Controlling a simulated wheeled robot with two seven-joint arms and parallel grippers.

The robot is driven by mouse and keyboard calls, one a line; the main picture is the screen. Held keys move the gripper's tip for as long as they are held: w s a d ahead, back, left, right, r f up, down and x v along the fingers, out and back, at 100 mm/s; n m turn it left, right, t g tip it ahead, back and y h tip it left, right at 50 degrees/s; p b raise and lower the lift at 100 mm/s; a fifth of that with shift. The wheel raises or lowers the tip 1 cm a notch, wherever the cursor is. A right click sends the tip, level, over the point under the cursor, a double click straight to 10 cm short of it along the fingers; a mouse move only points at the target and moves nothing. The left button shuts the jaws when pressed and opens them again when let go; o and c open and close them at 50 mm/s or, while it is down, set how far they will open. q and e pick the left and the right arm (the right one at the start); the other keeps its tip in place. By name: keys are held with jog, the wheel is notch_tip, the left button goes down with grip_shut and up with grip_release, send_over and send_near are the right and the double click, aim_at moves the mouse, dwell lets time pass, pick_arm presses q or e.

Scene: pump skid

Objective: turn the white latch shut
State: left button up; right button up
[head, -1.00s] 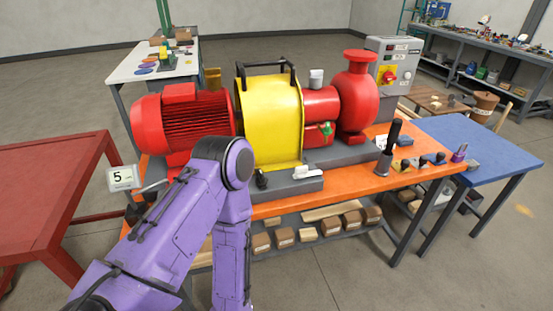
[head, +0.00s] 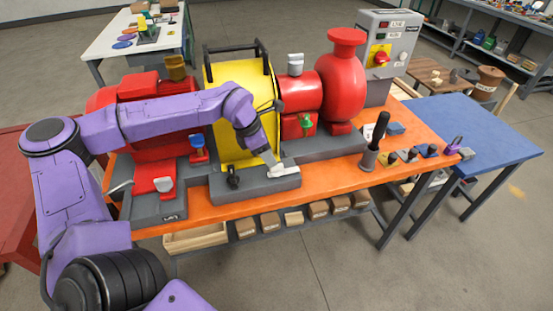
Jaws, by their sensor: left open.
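The white latch (head: 287,172) sits on top of the grey block at the front foot of the yellow guard (head: 240,98). My left arm reaches in from the left across the red motor. My left gripper (head: 273,165) points down at the latch, right above or against its left end. It is open; whether its fingers touch the latch cannot be told. The gripper partly hides the latch, and which way its lever is turned is too small to tell. My right gripper is not in view.
A black latch (head: 232,178) stands on the same grey block to the left. A pale grey latch (head: 163,184) and a blue one (head: 197,142) are farther left. The red pump (head: 343,90) is behind right. A dark upright handle (head: 376,135) stands on the orange bench.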

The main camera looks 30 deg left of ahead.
pick_arm(q)
jog(key=x, duration=0.5)
jog(key=shift+w+a+f, duration=0.15)
jog(key=shift+w+a, duration=0.05)
jog(key=shift+w, duration=0.1)
jog(key=shift+s+d, duration=0.1)
jog(key=shift+s, duration=0.05)
jog(key=shift+c, duration=0.6)
grip_shut()
